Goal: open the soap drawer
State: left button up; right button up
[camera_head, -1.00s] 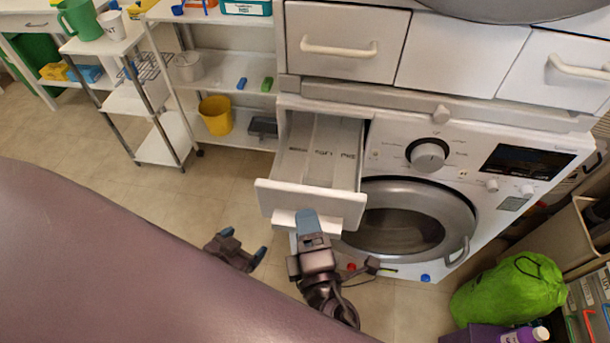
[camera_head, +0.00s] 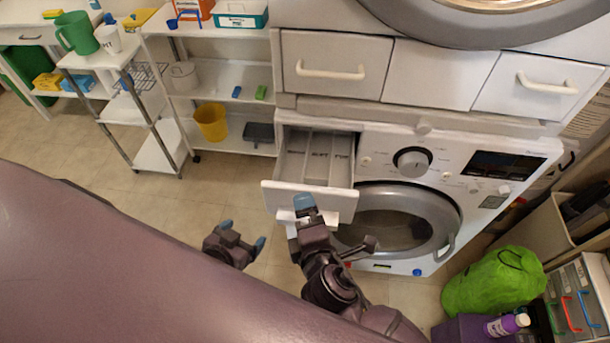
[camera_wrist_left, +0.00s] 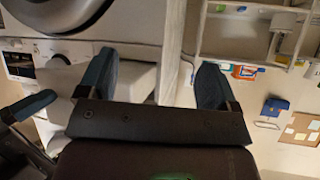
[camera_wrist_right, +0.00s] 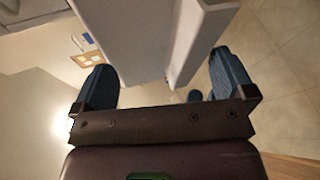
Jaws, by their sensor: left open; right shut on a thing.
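The soap drawer (camera_head: 310,198) is a white drawer at the upper left of the washing machine (camera_head: 400,225). It stands partly out, and its grey compartments (camera_head: 318,160) show from above. My right gripper (camera_head: 304,203) is at the drawer's front, shut on its white handle. In the right wrist view the white drawer front (camera_wrist_right: 195,40) stands between the two blue fingers. The exact contact is hidden. My left gripper (camera_head: 243,236) is open and empty, to the left of the drawer and apart from it. The left wrist view shows its fingers (camera_wrist_left: 155,85) spread.
A white shelf with a yellow bucket (camera_head: 211,121) and a white trolley (camera_head: 155,150) stand to the left. White handled drawers (camera_head: 335,68) are above the machine. A green bag (camera_head: 495,282) lies at the lower right. The floor left of the machine is clear.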

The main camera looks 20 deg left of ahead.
notch_tip(320, 180, up, 17)
jog(key=s+t+y, duration=0.1)
jog(key=t+y, duration=0.1)
jog(key=y, duration=0.1)
jog(key=shift+s+m+t, duration=0.3)
notch_tip(320, 180, down, 16)
jog(key=w+g+h, duration=0.1)
jog(key=g+h, duration=0.1)
jog(key=shift+w+d+r+h, duration=0.15)
jog(key=shift+w+h, duration=0.05)
jog(key=shift+h, duration=0.2)
jog(key=shift+s+d+p, duration=0.3)
jog(key=shift+s+d, duration=0.15)
jog(key=shift+s, duration=0.05)
jog(key=shift+c, duration=0.6)
jog(key=shift+s+d, duration=0.2)
jog(key=c, duration=0.4)
jog(key=shift+s+d, duration=0.2)
jog(key=shift+s, duration=0.1)
jog(key=shift+c, duration=0.6)
jog(key=s+d+f+p, duration=0.1)
jog(key=s+d+p, duration=0.1)
jog(key=s+d, duration=0.4)
jog(key=shift+s+g, duration=0.3)
jog(key=shift+s, duration=0.6)
